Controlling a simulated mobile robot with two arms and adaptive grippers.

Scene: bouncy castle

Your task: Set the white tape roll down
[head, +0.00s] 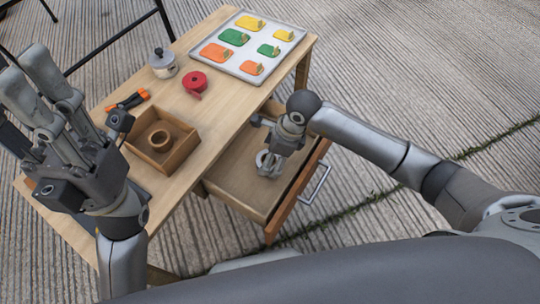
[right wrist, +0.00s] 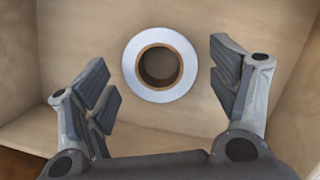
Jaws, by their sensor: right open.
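The white tape roll (head: 266,162) lies flat in the open drawer (head: 235,180). In the right wrist view the roll (right wrist: 160,94) is a white ring with a brown core, resting on the drawer's wooden bottom. My right gripper (head: 272,155) is inside the drawer, pointing down over the roll. Its two fingers (right wrist: 168,88) are spread wide on either side, with visible gaps to the roll. My left gripper (head: 28,88) is raised at the left of the head view, its fingers apart and empty.
The tabletop holds a wooden box (head: 183,160) with a brown ring inside, an orange-and-black tool (head: 128,101), a red tape roll (head: 195,81), a lidded pot (head: 162,65) and a tray (head: 228,67) of coloured pieces. The drawer walls stand close around my right gripper.

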